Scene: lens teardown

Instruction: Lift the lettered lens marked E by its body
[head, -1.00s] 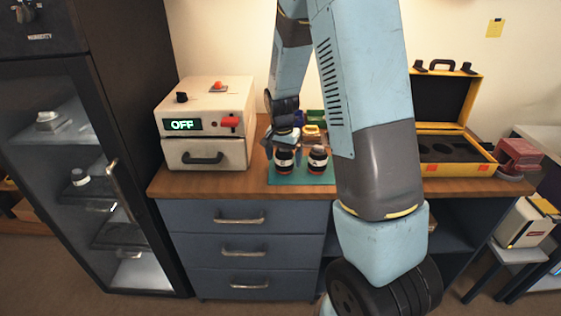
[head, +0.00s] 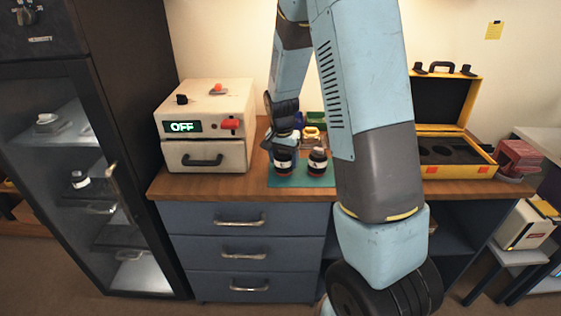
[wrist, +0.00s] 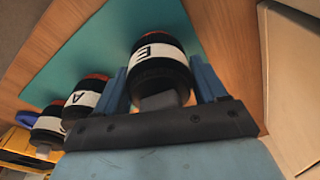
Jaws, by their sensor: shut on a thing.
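The lens marked E (wrist: 158,55) is a black cylinder with a white band lettered E and a reddish end. In the wrist view it sits between the two blue fingers of my gripper (wrist: 163,85), which is shut on its body. In the head view this lens (head: 283,163) appears upright at the teal mat (head: 300,182), with my gripper (head: 282,147) over its upper part. Whether its base touches the mat is not clear. The lens marked A (wrist: 84,98) stands beside it, and shows right of it in the head view (head: 317,162).
A third lettered lens (wrist: 48,124) is beyond A, its letter partly hidden. A white box with an OFF display (head: 205,130) stands left on the bench. An open yellow case (head: 445,160) is at right. Small coloured bins (head: 312,130) stand behind the mat.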

